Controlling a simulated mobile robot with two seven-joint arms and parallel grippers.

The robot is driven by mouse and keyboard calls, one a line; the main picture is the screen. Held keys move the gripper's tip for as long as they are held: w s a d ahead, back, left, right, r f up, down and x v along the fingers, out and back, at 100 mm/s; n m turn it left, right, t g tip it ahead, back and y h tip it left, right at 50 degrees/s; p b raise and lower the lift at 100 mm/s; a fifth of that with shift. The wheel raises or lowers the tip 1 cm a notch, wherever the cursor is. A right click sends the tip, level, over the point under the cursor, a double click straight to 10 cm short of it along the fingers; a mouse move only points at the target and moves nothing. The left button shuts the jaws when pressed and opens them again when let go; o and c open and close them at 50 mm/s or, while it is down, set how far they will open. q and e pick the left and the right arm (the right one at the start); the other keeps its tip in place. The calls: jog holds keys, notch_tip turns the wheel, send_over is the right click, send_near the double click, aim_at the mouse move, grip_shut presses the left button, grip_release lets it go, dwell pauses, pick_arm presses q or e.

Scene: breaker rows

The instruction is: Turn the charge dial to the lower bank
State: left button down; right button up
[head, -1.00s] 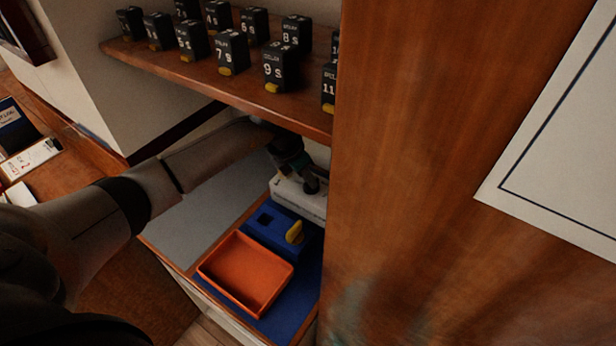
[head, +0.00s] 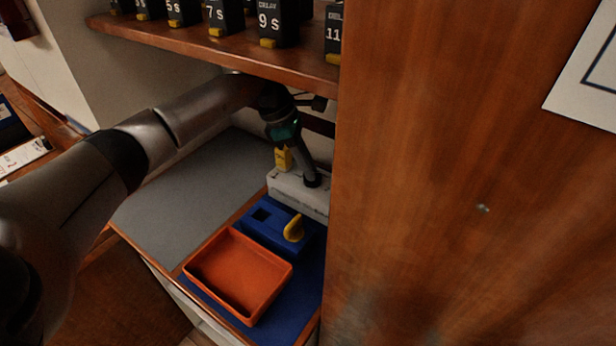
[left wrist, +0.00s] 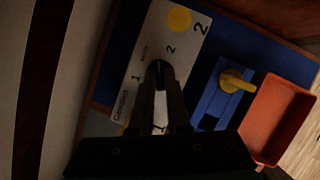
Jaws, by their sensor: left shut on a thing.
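The charge dial sits on a white box (head: 283,186) at the back of the lower shelf. In the left wrist view the white panel (left wrist: 140,62) carries the marks 1 and 2, with a yellow disc (left wrist: 179,18) near the large 2. My left gripper (left wrist: 158,72) is shut on the dark charge dial in the panel's middle; its fingers hide most of the dial, so I cannot read its exact pointing. In the head view the left gripper (head: 312,180) reaches down onto the box from behind. My right gripper is not in view.
A blue box (head: 262,234) with a yellow lever (head: 294,228) stands in front of the white box. An orange tray (head: 196,284) is nearer. A shelf (head: 200,45) with several black delay blocks hangs above my arm. A wooden panel (head: 450,200) closes the right side.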

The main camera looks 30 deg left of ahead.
pick_arm(q)
jog(key=m+g+b, duration=0.1)
jog(key=m+b, duration=0.1)
jog(key=m, duration=0.1)
jog(key=shift+w+b, duration=0.2)
jog(key=shift+b, duration=0.1)
jog(key=shift+m+g+b, duration=0.5)
jog(key=shift+m+b, duration=0.2)
jog(key=shift+m, duration=0.5)
jog(key=c, duration=0.9)
grip_release()
